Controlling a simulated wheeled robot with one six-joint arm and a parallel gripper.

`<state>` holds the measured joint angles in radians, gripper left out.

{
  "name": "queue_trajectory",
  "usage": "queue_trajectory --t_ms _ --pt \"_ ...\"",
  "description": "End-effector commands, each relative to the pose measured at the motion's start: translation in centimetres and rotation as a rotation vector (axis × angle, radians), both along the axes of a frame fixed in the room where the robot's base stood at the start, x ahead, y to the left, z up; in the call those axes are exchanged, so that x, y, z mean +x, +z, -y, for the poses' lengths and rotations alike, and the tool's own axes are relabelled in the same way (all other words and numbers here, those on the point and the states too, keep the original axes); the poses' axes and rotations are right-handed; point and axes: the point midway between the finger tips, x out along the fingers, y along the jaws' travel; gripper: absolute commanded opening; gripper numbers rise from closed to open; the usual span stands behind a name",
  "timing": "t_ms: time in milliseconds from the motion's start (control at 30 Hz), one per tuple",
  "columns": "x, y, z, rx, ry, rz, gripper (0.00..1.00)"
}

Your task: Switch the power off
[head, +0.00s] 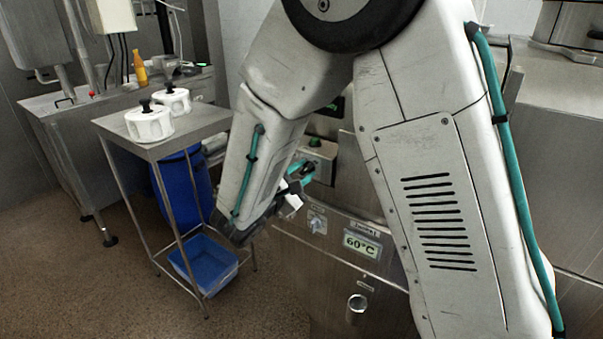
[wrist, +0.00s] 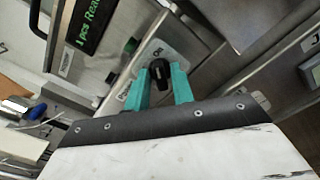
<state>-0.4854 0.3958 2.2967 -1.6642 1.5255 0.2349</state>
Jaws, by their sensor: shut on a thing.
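The power switch is a black rotary knob (wrist: 160,69) on a light plate in the wrist view. The plate is lettered, with "ON" beside the knob and a partly hidden word that looks like "Power". My gripper (wrist: 161,80) has teal fingers on both sides of the knob and is shut on it. In the head view my gripper (head: 302,172) is at the machine front, largely hidden by my own arm, and the knob cannot be made out there.
A panel with a "60°C" display (head: 362,245) and a dial (head: 317,222) is below my gripper. A dark screen with green text (wrist: 92,22) is beside the switch. A steel trolley (head: 180,135) with white lidded pots stands at left, above a blue bin (head: 205,265).

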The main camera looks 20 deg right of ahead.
Motion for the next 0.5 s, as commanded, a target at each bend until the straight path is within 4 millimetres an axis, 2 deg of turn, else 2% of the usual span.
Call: queue_trajectory --t_ms 500 --pt "0.15 0.15 -0.09 -0.251 0.0 -0.373 0.01"
